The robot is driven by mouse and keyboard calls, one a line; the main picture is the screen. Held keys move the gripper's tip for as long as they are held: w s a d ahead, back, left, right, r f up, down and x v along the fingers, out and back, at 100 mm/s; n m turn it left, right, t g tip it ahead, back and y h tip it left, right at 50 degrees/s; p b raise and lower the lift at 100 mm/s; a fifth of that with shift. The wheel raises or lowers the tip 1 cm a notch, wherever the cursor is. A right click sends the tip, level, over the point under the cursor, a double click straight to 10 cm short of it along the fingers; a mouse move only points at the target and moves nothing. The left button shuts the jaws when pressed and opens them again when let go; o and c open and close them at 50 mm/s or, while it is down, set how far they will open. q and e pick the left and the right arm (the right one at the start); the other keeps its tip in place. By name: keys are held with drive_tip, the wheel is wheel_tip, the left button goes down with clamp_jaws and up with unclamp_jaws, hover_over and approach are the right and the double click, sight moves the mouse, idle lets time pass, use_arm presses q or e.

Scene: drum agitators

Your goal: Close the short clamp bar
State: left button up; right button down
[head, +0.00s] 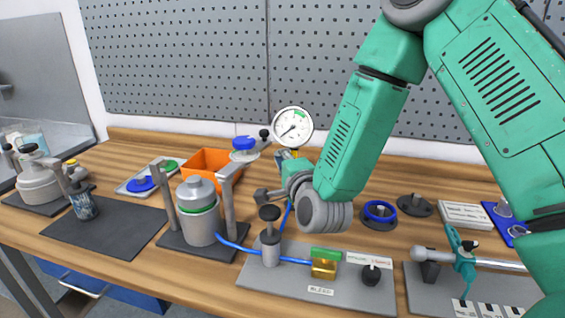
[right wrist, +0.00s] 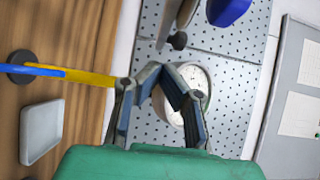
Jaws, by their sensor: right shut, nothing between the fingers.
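A grey canister (head: 200,220) with a green band stands between two grey posts on a dark base. A short bar (head: 245,162) is raised and tilted at the top of the right post, with a blue cap (head: 243,143) and a dark knob (head: 264,133). The bar's dark end (right wrist: 178,41) and the blue cap (right wrist: 228,10) show at the top of the right wrist view. My right gripper (right wrist: 158,70) is shut and empty, apart from the bar. In the head view it (head: 284,158) is partly hidden by my wrist, right of the bar. My left gripper is not in view.
A white-faced gauge (head: 293,127) stands behind my right gripper. An orange bin (head: 208,163) is behind the canister. A grey plate (head: 315,292) with a brass fitting lies in front, joined by a blue hose. A dark mat (head: 110,228) has free room on the left.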

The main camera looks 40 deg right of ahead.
sight(268, 145)
drive_tip(key=x, duration=0.4)
drive_tip(key=shift+w+a+f, duration=0.1)
drive_tip(key=shift+w, duration=0.05)
drive_tip(key=shift+w+a, duration=0.1)
drive_tip(key=shift+w, duration=0.2)
